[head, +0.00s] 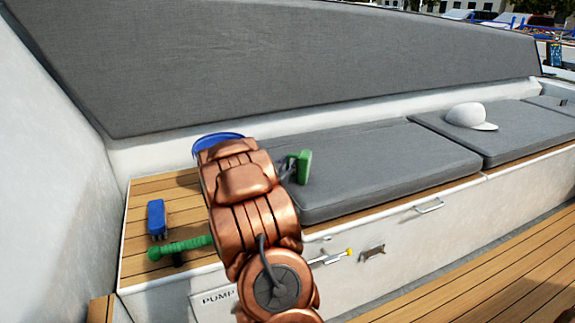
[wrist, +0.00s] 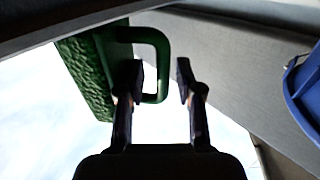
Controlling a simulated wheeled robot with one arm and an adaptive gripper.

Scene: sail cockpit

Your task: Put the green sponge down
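The green sponge (head: 304,166) is at the end of my arm, at the left part of the near grey cushion. The wrist view shows its rough green block (wrist: 88,75) and a smooth loop handle (wrist: 163,62). My gripper (wrist: 160,76) has its two fingers apart, one on each side of the handle's outer bar, with a gap showing. In the head view my gripper (head: 290,168) is small and partly hidden behind my copper arm. I cannot tell for sure whether the sponge touches the cushion.
Grey seat cushions (head: 375,175) cover the bench; a white cap (head: 468,115) lies farther right. A blue rimmed container (head: 218,141) stands behind my arm. A blue brush-like block (head: 156,218) and a green-handled tool (head: 180,248) lie on the wooden left end.

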